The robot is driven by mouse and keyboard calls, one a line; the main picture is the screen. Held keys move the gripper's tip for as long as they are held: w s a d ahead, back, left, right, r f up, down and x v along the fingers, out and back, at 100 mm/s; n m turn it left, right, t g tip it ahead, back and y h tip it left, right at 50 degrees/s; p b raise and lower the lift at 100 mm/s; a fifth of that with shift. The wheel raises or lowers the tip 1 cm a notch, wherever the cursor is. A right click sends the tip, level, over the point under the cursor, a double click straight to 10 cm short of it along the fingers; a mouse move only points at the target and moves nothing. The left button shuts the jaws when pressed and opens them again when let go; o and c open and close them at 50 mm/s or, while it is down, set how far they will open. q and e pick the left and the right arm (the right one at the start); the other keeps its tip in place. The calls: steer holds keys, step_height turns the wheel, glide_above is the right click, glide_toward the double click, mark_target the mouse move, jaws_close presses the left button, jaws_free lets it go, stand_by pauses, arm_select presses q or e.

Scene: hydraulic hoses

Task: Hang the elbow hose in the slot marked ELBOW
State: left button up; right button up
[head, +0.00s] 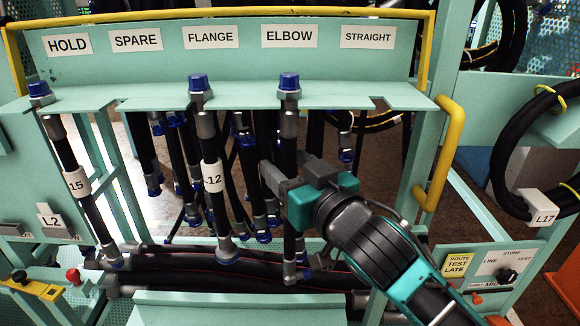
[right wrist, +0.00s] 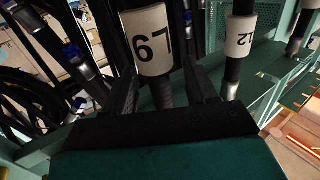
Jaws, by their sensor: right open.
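A black hose (head: 289,142) with a blue cap and grey collar hangs upright in the slot under the ELBOW sign (head: 289,37). Its lower end (head: 292,271) has a grey fitting that looks bent. My right gripper (head: 291,180) is at the middle of this hose, hiding part of it. In the right wrist view the gripper (right wrist: 165,90) is open, with its fingers on either side of the hose and its white label (right wrist: 147,40), which seems to read L9 upside down. I cannot tell if the fingers touch it. My left gripper is out of view.
The L12 hose (head: 212,160) hangs under FLANGE, close left of my gripper. Another labelled hose (head: 75,178) hangs under HOLD. The SPARE and STRAIGHT slots look empty in front. Several hoses hang behind. A yellow handle (head: 441,150) stands to the right.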

steer(key=shift+f, duration=0.1)
steer(key=p+v, duration=0.2)
steer(key=v, duration=1.1)
steer(key=d+f+m+g+h, duration=0.1)
steer(key=d+f+h, duration=0.15)
steer(key=f, duration=0.75)
steer(key=d+f+m+g+h, duration=0.1)
steer(key=d+f+h, duration=0.15)
steer(key=f, duration=0.65)
steer(key=s+d+f+g, duration=0.1)
steer(key=s+d+f, duration=0.1)
steer(key=f, duration=0.2)
steer(key=s+d+f+m+g+h, duration=0.1)
steer(key=s+d+f, duration=0.1)
steer(key=f, duration=0.3)
steer(key=s+d+f+h, duration=0.1)
steer(key=s+d+f, duration=0.1)
steer(key=f, duration=0.3)
steer(key=shift+s+d+g, duration=0.15)
steer(key=shift+s+g, duration=0.25)
steer(key=shift+s, duration=0.25)
